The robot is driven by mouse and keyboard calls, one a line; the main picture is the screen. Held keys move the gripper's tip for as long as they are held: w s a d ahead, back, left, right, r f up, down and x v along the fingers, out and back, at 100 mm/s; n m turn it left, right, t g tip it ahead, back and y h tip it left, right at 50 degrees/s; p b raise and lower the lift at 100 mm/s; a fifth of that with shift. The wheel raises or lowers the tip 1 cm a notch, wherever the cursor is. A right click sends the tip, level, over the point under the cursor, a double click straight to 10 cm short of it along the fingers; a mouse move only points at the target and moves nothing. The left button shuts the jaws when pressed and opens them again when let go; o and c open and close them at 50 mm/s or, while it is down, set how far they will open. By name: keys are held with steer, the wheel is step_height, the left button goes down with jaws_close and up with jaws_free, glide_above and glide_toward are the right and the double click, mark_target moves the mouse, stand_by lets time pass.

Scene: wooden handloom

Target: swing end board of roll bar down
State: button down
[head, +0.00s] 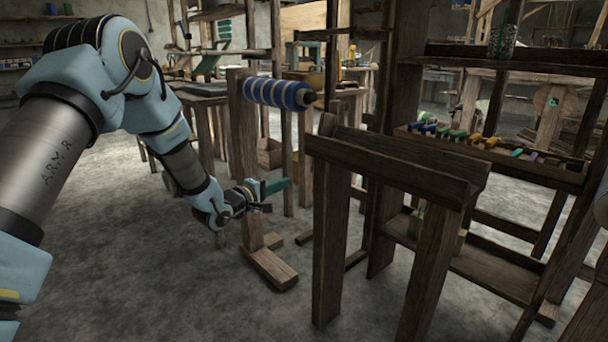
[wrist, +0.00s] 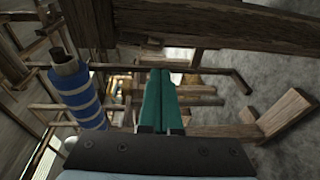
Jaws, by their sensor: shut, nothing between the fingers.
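The roll bar carries a blue-and-white striped roll (head: 277,93) in the middle of the head view; the roll also shows at the left in the wrist view (wrist: 80,98). An upright wooden board (head: 241,125) stands at the roll's left end, which I take to be the end board. My gripper (head: 288,183) has teal fingers, shut together and empty. In the head view it is below the roll and overlaps the board's lower part; I cannot tell whether it touches. The shut fingers show in the middle of the wrist view (wrist: 160,72).
A wooden foot (head: 270,268) lies on the floor below the board. A trough-like wooden stand (head: 390,165) is close on the right. A shelf rack with a tray of coloured spools (head: 490,150) stands behind it. Bare floor (head: 130,265) is open at left.

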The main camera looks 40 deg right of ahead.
mark_target(311, 172)
steer(key=d, duration=0.3)
steer(key=w+d+b, duration=0.1)
steer(key=d, duration=0.3)
steer(key=d+f, duration=0.1)
steer(key=d, duration=0.2)
steer(key=shift+w+d, duration=0.2)
steer(key=shift+d, duration=0.1)
steer(key=d+f+h+b, duration=0.3)
steer(key=d+b, duration=0.2)
steer(key=b, duration=0.3)
steer(key=shift+d+n+h, duration=0.2)
steer(key=shift+n+h, duration=0.1)
steer(key=shift+n, duration=0.1)
steer(key=shift+s+r, duration=0.1)
